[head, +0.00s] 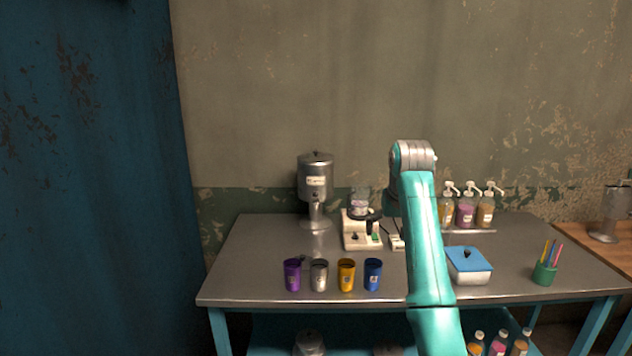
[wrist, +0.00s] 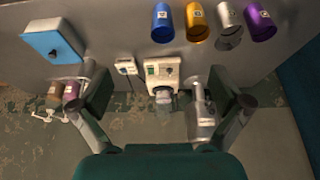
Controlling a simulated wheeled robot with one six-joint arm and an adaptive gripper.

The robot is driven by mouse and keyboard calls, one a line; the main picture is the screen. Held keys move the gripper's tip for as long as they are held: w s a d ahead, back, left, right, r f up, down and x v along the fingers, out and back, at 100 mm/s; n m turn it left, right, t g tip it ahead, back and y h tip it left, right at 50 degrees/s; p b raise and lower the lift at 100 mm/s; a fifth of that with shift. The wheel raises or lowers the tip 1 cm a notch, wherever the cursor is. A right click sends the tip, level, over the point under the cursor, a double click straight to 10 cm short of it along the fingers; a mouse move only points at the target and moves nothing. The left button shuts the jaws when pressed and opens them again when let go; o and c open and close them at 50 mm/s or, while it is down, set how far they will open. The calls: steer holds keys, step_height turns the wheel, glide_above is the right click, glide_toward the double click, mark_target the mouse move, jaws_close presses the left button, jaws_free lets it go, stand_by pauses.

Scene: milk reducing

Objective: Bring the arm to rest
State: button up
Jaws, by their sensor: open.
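My teal arm (head: 424,240) rises in front of the metal table (head: 262,240) in the head view, its elbow at the top. My gripper (wrist: 165,95) shows in the wrist view with its two dark fingers spread wide and nothing between them touching either one. It hangs above the table, over the area of the white hotplate device. In the head view the gripper is mostly hidden behind the arm; only a small teal part shows beside the hotplate.
Purple (head: 292,274), silver (head: 319,275), yellow (head: 346,274) and blue (head: 373,274) cups line the front edge. Behind stand a metal dispenser (head: 316,185), a white hotplate device (head: 361,232) and pump bottles (head: 465,210). A blue-lidded box (head: 468,265) and pencil cup (head: 544,273) sit right.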

steer(key=s+f+t, duration=0.1)
steer(key=s+f, duration=0.2)
steer(key=f, duration=1.1)
steer(key=s+f+t, duration=0.1)
steer(key=s+f, duration=0.2)
steer(key=f, duration=1.1)
steer(key=s+f+t, duration=0.3)
steer(key=s+f, duration=1.3)
steer(key=s, duration=0.3)
steer(key=s+r+t, duration=0.1)
steer(key=s+t, duration=0.1)
steer(key=s, duration=2.3)
steer(key=s+r+t, duration=0.3)
steer(key=s+r, duration=1.4)
steer(key=s, duration=0.1)
steer(key=shift+r, duration=0.25)
